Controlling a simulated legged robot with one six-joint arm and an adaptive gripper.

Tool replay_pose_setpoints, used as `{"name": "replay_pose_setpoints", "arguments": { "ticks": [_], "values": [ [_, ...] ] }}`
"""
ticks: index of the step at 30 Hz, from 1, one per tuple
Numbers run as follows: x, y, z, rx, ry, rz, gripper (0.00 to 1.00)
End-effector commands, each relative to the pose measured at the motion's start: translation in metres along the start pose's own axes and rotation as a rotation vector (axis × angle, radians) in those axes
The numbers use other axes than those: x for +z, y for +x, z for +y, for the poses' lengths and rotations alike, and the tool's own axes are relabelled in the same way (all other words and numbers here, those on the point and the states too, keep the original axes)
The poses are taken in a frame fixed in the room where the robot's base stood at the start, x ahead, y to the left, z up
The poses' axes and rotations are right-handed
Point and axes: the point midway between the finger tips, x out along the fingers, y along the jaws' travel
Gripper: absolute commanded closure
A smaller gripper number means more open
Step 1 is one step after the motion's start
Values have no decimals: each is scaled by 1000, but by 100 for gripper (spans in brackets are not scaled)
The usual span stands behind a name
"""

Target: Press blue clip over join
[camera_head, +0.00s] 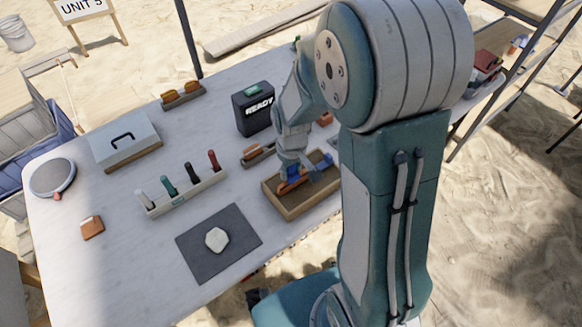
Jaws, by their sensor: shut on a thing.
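My gripper (295,165) points down over a shallow wooden tray (288,213) on the table. It is shut on a blue clip (293,175), which shows at its fingertips. An orange-brown piece (287,186) lies in the tray just under the clip. The join itself cannot be made out at this size, and I cannot tell if the clip touches the piece. My arm hides the right end of the tray and part of the table behind it.
A dark mat (194,257) with a pale stone (216,239) lies left of the tray. A rack (187,196) holds several coloured tools. A black box (247,118) reading READY stands behind. A grey lidded box (112,143) and a round dish (53,176) are at left.

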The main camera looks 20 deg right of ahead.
Motion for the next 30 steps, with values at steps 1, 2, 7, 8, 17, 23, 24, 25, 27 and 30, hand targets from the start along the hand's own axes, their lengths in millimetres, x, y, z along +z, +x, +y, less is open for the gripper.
{"name": "replay_pose_setpoints", "arguments": {
  "ticks": [1, 2, 7, 8, 17, 23, 24, 25, 27, 30],
  "values": [
    [0, 1, 0, 0, 0, -1, 85],
    [0, 2, 0, 0, 0, -1, 85],
    [0, 6, 0, 0, 0, -1, 85],
    [0, 6, 0, 0, 0, -1, 85],
    [0, 13, 0, 0, 0, -1, 85],
    [0, 17, 0, 0, 0, -1, 85],
    [0, 18, 0, 0, 0, -1, 85],
    [0, 19, 0, 0, 0, -1, 85],
    [0, 20, 0, 0, 0, -1, 85],
    [0, 20, 0, 0, 0, -1, 13]
  ]
}}
